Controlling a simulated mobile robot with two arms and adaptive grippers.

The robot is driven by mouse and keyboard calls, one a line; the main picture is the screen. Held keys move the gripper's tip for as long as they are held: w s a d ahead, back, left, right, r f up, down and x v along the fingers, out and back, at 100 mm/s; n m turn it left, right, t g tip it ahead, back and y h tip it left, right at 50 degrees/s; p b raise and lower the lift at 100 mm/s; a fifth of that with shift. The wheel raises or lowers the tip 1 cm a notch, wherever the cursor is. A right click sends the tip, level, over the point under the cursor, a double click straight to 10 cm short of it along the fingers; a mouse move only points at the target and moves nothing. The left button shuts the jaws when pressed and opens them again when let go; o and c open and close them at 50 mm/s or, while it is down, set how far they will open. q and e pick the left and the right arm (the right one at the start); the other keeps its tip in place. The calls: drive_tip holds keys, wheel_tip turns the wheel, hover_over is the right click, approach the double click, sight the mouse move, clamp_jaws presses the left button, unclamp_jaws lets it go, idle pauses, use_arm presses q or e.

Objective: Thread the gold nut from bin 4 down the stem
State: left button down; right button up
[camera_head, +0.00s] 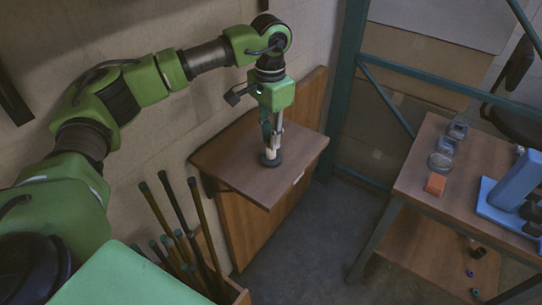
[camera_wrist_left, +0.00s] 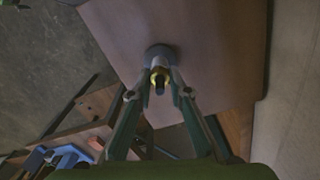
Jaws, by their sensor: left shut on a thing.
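A lamp base with an upright stem (camera_head: 270,158) stands on a small wall-mounted wooden shelf (camera_head: 240,165). The base is a dark round disc, and a pale section of stem rises from it. My left gripper (camera_head: 272,140) points straight down over the stem. In the left wrist view the gold nut (camera_wrist_left: 160,76) sits around the stem, between the fingertips of my left gripper (camera_wrist_left: 160,90). The fingers are shut on the nut. The dark stem end pokes through it toward the camera. The round base (camera_wrist_left: 158,54) shows behind it. My right gripper is in neither view.
A wooden workbench (camera_head: 430,165) at the right holds clear containers (camera_head: 440,160), an orange block (camera_head: 435,184) and a blue stand (camera_head: 512,185). Several rods (camera_head: 180,215) lean in a bin below the arm. The shelf around the base is clear.

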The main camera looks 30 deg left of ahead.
use_arm(q)
drive_tip(key=c, duration=2)
unclamp_jaws()
drive_tip(key=shift+s+f, duration=0.2)
drive_tip(key=shift+f, duration=0.1)
drive_tip(key=shift+w, duration=0.15)
drive_tip(key=shift+r, duration=0.1)
drive_tip(key=n, duration=0.6)
drive_tip(key=shift+r+n, duration=0.1)
drive_tip(key=shift+n, duration=0.3)
drive_tip(key=n, duration=0.7)
drive_tip(key=shift+w+d, duration=0.1)
